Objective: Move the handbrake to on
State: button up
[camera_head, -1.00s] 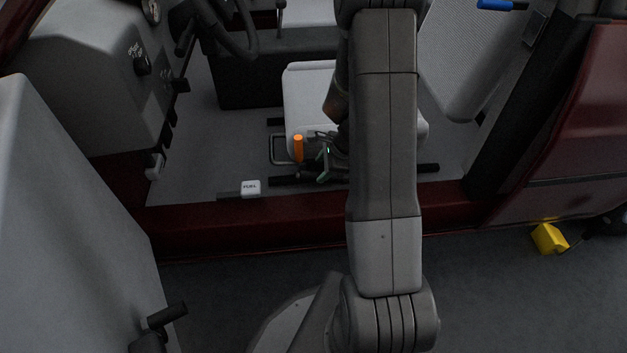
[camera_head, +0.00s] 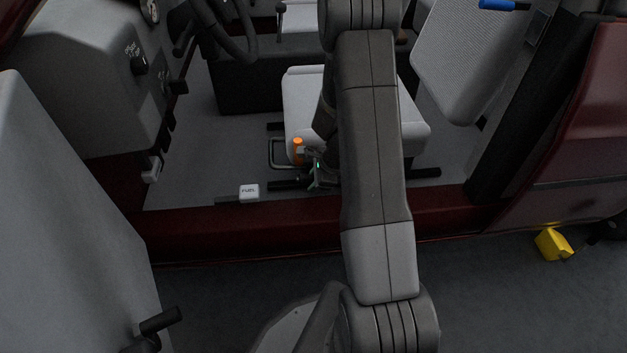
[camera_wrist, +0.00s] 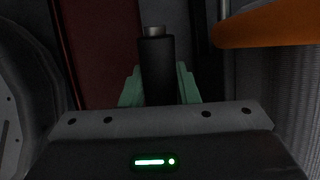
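A black lever grip with a silver tip, which looks like the handbrake (camera_wrist: 157,68), stands between the two green fingers of my gripper (camera_wrist: 158,88) in the wrist view. The fingers flank the grip, and its tip reaches past them. I see no clear gap on either side, but cannot tell whether they press on it. In the head view my gripper (camera_head: 318,172) is low beside the seat, just right of an orange handle (camera_head: 298,150). The black grip cannot be made out there, and my arm hides part of this area.
The orange handle also shows close by at the upper right of the wrist view (camera_wrist: 270,28). The pale seat (camera_head: 300,95) stands behind my gripper. A white FUEL lever (camera_head: 249,191) lies left on the floor. The dark red sill (camera_head: 240,222) runs in front.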

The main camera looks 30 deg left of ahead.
jog(key=d+r+y, duration=0.1)
jog(key=r, duration=0.2)
jog(key=w+d+r+g+y+p, duration=0.1)
jog(key=r, duration=0.3)
jog(key=w+d+r+g+y, duration=0.1)
jog(key=r+y, duration=0.1)
jog(key=r, duration=0.1)
jog(key=shift+w+d+r+m+p, duration=0.1)
jog(key=shift+d+r+m+p, duration=0.05)
jog(key=shift+r+m+p, duration=0.2)
grip_shut()
jog(key=o, duration=1)
grip_release()
jog(key=shift+o, duration=0.2)
jog(key=p+v, duration=0.4)
jog(key=v, duration=0.9)
jog(key=shift+w+d, duration=0.25)
jog(key=shift+d, duration=0.1)
jog(key=shift+r, duration=0.1)
